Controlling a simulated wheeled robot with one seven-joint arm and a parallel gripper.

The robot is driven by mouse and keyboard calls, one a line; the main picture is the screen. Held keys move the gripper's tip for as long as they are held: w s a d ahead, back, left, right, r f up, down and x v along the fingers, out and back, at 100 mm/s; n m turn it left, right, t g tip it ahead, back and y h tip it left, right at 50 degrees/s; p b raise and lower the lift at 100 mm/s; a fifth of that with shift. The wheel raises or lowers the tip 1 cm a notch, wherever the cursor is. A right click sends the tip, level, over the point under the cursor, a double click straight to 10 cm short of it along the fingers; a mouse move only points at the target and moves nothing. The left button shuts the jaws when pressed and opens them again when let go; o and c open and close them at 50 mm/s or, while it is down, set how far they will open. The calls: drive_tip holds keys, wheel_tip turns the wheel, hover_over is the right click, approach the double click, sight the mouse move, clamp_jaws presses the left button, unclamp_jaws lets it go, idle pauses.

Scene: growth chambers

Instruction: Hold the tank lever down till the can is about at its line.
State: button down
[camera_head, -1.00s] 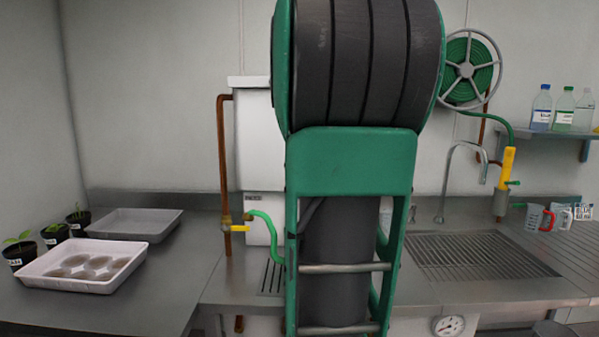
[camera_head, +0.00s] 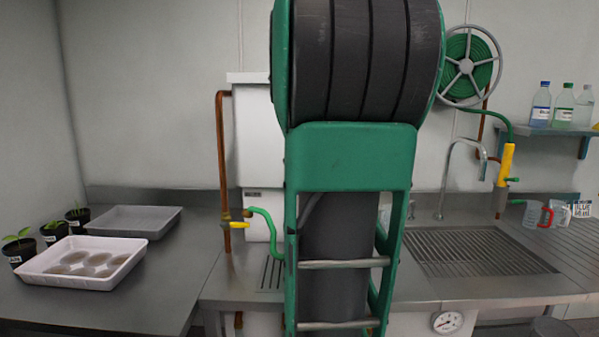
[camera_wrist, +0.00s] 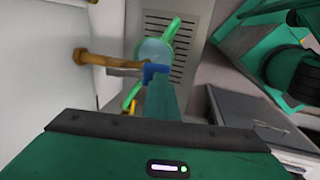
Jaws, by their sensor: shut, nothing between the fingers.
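The white tank (camera_head: 252,140) stands behind my arm in the head view. Its white wall (camera_wrist: 55,50) fills the left of the wrist view, with a brass tap (camera_wrist: 100,60) sticking out from it. A blue lever piece (camera_wrist: 152,70) shows at the tap's outer end. My gripper (camera_wrist: 160,80) is shut and empty, its fingertips at the blue piece; contact is hard to tell. Just beyond is a pale translucent can (camera_wrist: 154,50) with a green handle or spout, over a slotted drain (camera_wrist: 160,20). Its line and water level cannot be made out. My arm hides tap and can in the head view.
A green hose with a yellow valve (camera_head: 236,225) is left of my arm. A white tray (camera_head: 60,280), a grey tray (camera_head: 130,220) and potted seedlings (camera_head: 52,233) stand on the left counter. A sink grate (camera_head: 475,252) and jugs (camera_head: 533,214) are at right.

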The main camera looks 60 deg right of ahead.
drive_tip(key=shift+r, duration=0.8)
drive_tip(key=w+d+v, duration=0.1)
drive_tip(key=v, duration=1.2)
drive_tip(key=shift+s+r, duration=0.15)
drive_tip(key=shift+r, duration=0.35)
drive_tip(key=shift+a+f, duration=0.1)
drive_tip(key=shift+a, duration=0.05)
idle(0.5)
